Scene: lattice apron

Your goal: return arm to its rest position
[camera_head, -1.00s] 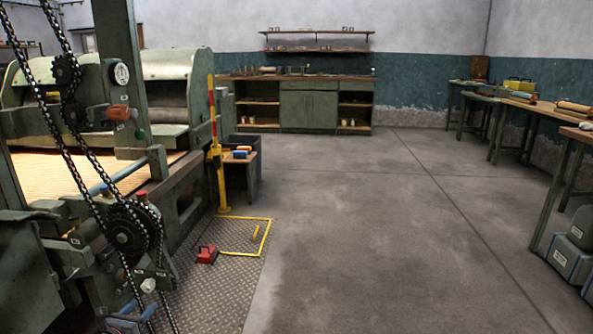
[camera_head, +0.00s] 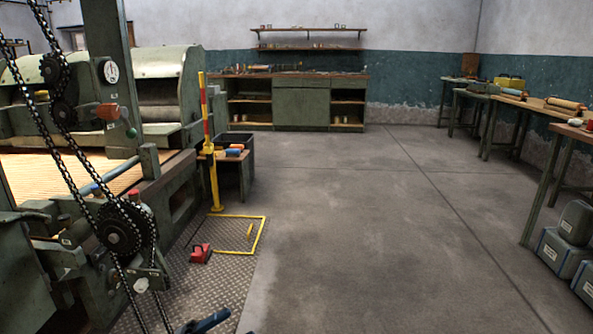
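A small dark, bluish piece that looks like the end of my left arm, the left gripper (camera_head: 205,322), shows at the bottom edge, left of the middle. It appears over the patterned metal floor plate (camera_head: 215,285). Most of it is cut off by the frame, so its fingers cannot be made out. My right gripper is not in view.
A green machine with chains (camera_head: 120,228) fills the left side. A yellow post (camera_head: 213,185) and a red pedal (camera_head: 200,253) stand beside it. Benches (camera_head: 540,106) and grey boxes (camera_head: 562,250) line the right. The middle floor is clear.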

